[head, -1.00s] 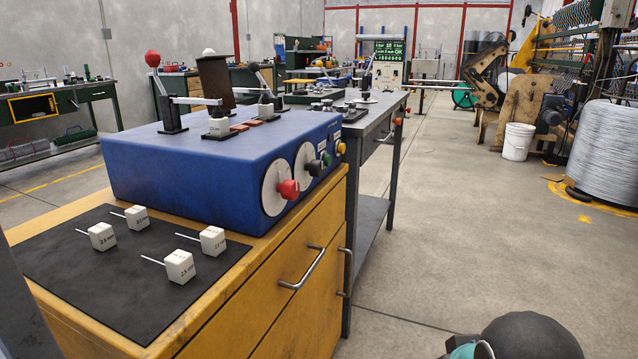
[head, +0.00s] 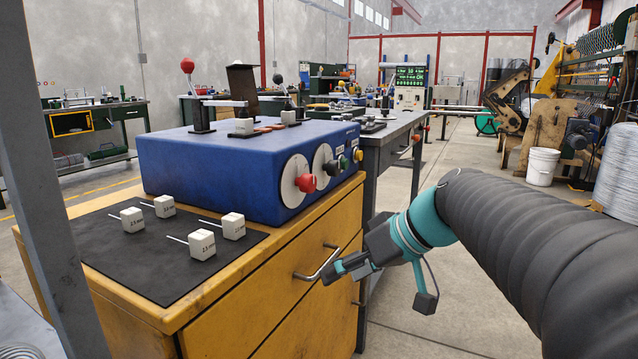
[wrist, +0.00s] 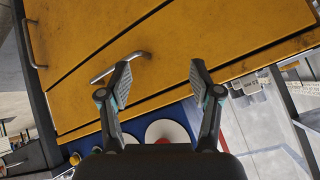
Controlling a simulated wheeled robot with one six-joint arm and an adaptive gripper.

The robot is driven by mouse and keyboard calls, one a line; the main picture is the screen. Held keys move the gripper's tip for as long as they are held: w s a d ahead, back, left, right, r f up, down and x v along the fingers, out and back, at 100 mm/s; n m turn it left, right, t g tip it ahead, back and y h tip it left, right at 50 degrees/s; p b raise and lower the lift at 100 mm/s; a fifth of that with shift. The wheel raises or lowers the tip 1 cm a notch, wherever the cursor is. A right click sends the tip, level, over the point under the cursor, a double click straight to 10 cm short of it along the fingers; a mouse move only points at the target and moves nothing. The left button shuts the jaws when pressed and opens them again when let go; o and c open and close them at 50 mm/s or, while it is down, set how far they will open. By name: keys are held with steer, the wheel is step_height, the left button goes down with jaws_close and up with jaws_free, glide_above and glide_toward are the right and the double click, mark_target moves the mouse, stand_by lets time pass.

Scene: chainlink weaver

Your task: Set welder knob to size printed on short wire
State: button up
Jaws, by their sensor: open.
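The blue welder (head: 240,165) stands on a yellow wooden cabinet. Its front face has two white dials. A red knob (head: 306,183) sits on the nearer dial, and a darker knob (head: 343,162) is by the farther one. Several white blocks with wires, one of them here (head: 202,245), lie on a black mat (head: 150,272) left of the welder. Their printed sizes are too small to read surely, and I cannot tell which wire is short. My gripper (head: 335,268) is open and empty in front of the cabinet drawers, below the dials. The wrist view shows its two spread fingers (wrist: 160,75).
The yellow cabinet (head: 270,300) has metal drawer handles (head: 318,264) close to my gripper. A grey post (head: 50,180) stands at the left. A grey workbench (head: 385,135) stands behind the cabinet. The floor right of the cabinet is open.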

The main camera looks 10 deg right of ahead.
steer(key=w+d+r+n+t+y+b, duration=0.1)
steer(key=w+d+r+n+t+y, duration=0.15)
steer(key=w, duration=0.25)
steer(key=w+d+r+n+t+y+b, duration=0.1)
steer(key=w+d+r+y+b, duration=0.1)
steer(key=w+d+r, duration=0.3)
steer(key=n+t+y+b, duration=0.1)
steer(key=n+t+y, duration=0.1)
steer(key=n+y, duration=0.15)
glide_toward(338, 169)
steer(key=shift+h, duration=0.4)
steer(key=x, duration=0.6)
steer(key=p+x, duration=0.1)
steer(key=x, duration=0.2)
steer(key=shift+w+a+r, duration=0.2)
steer(key=shift+a+r, duration=0.1)
steer(key=c, duration=1.1)
steer(key=shift+c, duration=0.2)
